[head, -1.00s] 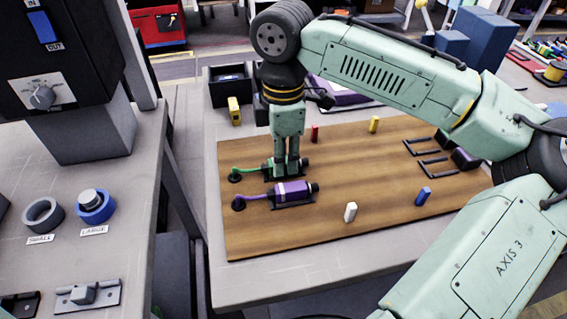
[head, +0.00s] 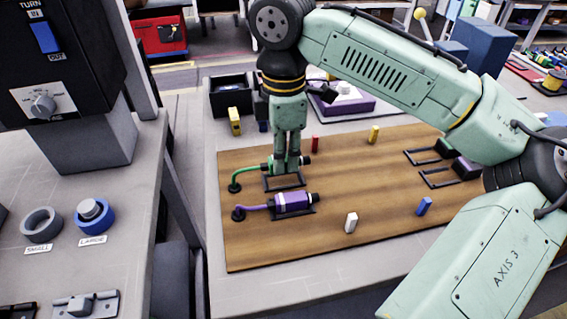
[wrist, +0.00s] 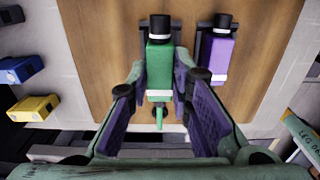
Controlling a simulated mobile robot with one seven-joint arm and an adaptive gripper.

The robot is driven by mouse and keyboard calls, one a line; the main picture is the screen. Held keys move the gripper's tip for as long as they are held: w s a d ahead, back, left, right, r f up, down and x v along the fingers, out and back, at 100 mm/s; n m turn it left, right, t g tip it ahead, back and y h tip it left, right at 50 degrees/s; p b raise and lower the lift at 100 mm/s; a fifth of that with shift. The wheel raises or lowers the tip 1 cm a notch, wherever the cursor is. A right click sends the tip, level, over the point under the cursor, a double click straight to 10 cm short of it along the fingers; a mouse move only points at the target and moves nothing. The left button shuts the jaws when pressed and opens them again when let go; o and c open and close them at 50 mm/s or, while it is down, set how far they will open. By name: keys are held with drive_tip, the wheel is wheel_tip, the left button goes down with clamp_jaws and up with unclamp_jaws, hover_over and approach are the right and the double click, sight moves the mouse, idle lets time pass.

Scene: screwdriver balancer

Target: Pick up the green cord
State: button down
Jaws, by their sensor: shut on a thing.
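The green cord (head: 246,171) runs from a dark round base at the left of the wooden board to a green plug body with a black end. In the wrist view the green plug body (wrist: 159,68) lies between the two fingers. My gripper (head: 287,165) is shut on this body, and the fingers hide part of it in the head view. The body is raised a little above its black cradle (head: 284,184), which shows below it.
A purple cord's plug (head: 292,203) rests in its own cradle beside the green one, nearer the head camera. White (head: 351,222), blue (head: 424,206), red (head: 315,144) and yellow (head: 374,134) blocks stand on the wooden board (head: 350,180). Two black frames (head: 437,178) are at its right.

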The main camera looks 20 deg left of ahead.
drive_tip(key=s+d, duration=0.2)
drive_tip(key=s, duration=0.2)
drive_tip(key=s+d+r+b, duration=0.1)
drive_tip(key=s+d, duration=0.1)
drive_tip(key=s, duration=0.3)
drive_tip(key=s+d, duration=0.2)
drive_tip(key=s, duration=0.3)
drive_tip(key=shift+d+r+b, duration=0.1)
drive_tip(key=shift+r+b, duration=0.2)
drive_tip(key=shift+r, duration=0.1)
drive_tip(key=shift+s+d+r+p, duration=0.15)
drive_tip(key=shift+s+r+p, duration=0.15)
drive_tip(key=shift+r+p, duration=0.25)
wheel_tip(320, 180, up, 5)
drive_tip(key=p, duration=0.4)
drive_tip(key=shift+f+p, duration=0.2)
drive_tip(key=shift+p, duration=0.15)
drive_tip(key=shift+w, duration=0.1)
